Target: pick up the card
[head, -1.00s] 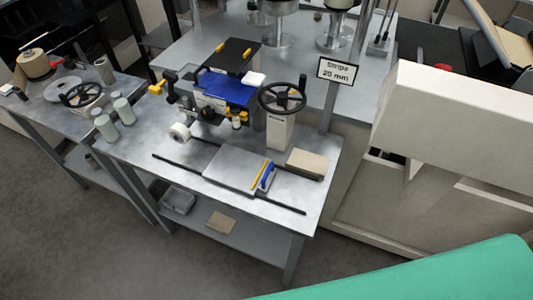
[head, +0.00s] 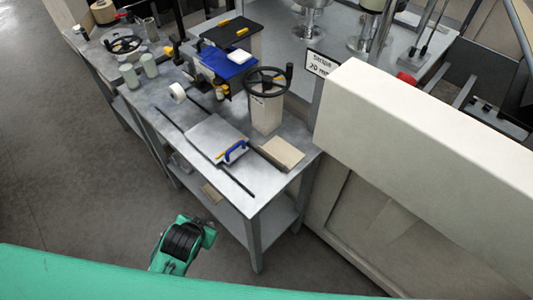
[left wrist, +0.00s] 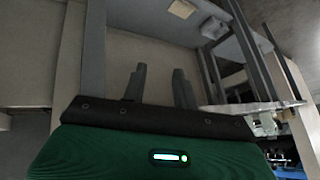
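A flat tan card (head: 211,193) lies on the lower shelf of the metal workbench, partly covered by the bench top. A thicker tan piece (head: 282,152) lies on the bench top at its right; I cannot tell for sure which is the task's card. In the left wrist view, my left gripper (left wrist: 158,72) has its two grey fingers apart with nothing between them. Beyond them are a pale panel and bench legs. In the head view a green and black part of my arm shows low, in front of the bench; its fingers cannot be made out. My right gripper is not in view.
The bench top (head: 178,128) holds a plate with a blue handle (head: 234,151), dark rails, a handwheel (head: 266,82) and a white roll (head: 178,92). A sign (head: 321,65) reads Stripe 20 mm. A large beige machine (head: 420,130) stands right. Floor at left is clear.

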